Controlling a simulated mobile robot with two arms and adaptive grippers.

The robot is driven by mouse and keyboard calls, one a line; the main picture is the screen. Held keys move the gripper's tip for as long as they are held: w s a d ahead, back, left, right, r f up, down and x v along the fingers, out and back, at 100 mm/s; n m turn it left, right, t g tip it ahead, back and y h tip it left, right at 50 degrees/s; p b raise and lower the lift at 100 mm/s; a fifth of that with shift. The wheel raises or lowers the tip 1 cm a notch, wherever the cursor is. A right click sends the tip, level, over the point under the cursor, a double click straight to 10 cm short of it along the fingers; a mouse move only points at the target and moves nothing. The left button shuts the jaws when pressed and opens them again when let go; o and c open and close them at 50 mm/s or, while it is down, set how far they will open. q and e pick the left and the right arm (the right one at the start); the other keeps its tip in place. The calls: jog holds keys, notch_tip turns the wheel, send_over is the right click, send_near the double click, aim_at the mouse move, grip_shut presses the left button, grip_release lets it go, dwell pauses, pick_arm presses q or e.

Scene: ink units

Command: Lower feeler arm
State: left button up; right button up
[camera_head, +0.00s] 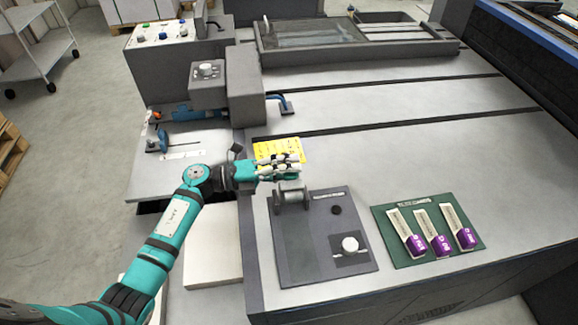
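My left arm comes in from the lower left, and its gripper (296,165) is over the front left part of the machine's grey top. The white-tipped fingers point right and lie close together; I cannot tell whether they are open or shut. A grey plate (305,262) carries a bracket with a roller (291,195) just below the fingers, a small black knob (336,210) and a white round knob (350,244). I cannot tell which part is the feeler arm or whether the gripper touches it. My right gripper is not in view.
A yellow label (278,151) lies behind the gripper. A green mat (398,252) with several purple-ended tubes is at the right. Grey housings (243,85) with a blue lever (277,98) stand behind. The middle right of the top is clear.

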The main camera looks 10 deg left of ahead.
pick_arm(q)
jog(key=shift+c, duration=0.2)
grip_shut()
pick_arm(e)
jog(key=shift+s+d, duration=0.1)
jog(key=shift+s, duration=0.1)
pick_arm(q)
jog(key=shift+d, duration=0.1)
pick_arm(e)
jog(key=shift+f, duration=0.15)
